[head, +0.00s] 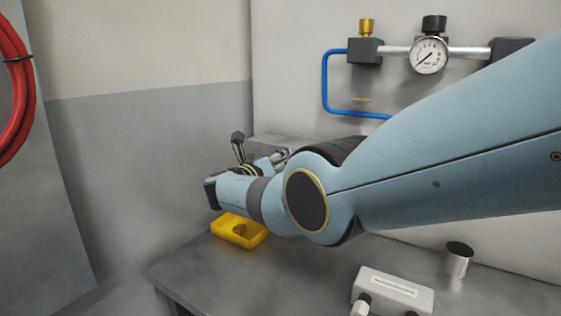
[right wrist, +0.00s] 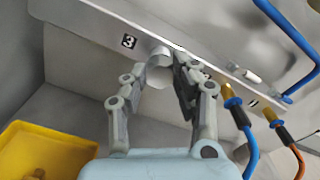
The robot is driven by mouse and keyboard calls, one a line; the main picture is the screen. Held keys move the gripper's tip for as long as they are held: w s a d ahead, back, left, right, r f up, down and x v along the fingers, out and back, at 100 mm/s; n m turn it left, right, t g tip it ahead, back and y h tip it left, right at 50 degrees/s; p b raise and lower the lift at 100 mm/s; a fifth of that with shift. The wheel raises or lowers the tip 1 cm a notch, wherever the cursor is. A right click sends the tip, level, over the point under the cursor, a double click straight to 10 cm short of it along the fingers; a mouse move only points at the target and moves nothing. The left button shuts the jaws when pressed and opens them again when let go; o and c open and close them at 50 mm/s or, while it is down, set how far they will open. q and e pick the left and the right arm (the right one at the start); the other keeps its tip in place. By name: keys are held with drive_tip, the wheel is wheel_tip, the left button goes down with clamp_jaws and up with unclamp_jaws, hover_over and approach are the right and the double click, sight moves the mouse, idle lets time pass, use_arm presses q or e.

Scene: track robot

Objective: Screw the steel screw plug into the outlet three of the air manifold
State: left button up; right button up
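The air manifold (right wrist: 215,72) is a grey metal bar running diagonally across the right wrist view, with a black "3" label (right wrist: 128,41). Just right of the label, the round silver steel screw plug (right wrist: 158,72) sits between the fingers of my right gripper (right wrist: 163,62), at the manifold face by outlet three. The fingers appear closed on its sides. The outlet's opening is hidden, so I cannot tell how deep the plug sits. In the head view my right arm hides most of the manifold (head: 285,142) and the plug. My left gripper is not in view.
A yellow tray (head: 222,236) with a brass-coloured part lies on the grey bench (head: 250,285). A steel cylinder (head: 459,262) and a white labelled box (head: 395,288) stand at right. Blue (right wrist: 249,150) and orange (right wrist: 299,160) hoses hang from fittings beside my gripper. A gauge (head: 428,55) is above.

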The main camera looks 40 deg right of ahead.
clamp_jaws()
drive_tip(key=m+b, duration=0.8)
drive_tip(key=m, duration=0.4)
idle(0.4)
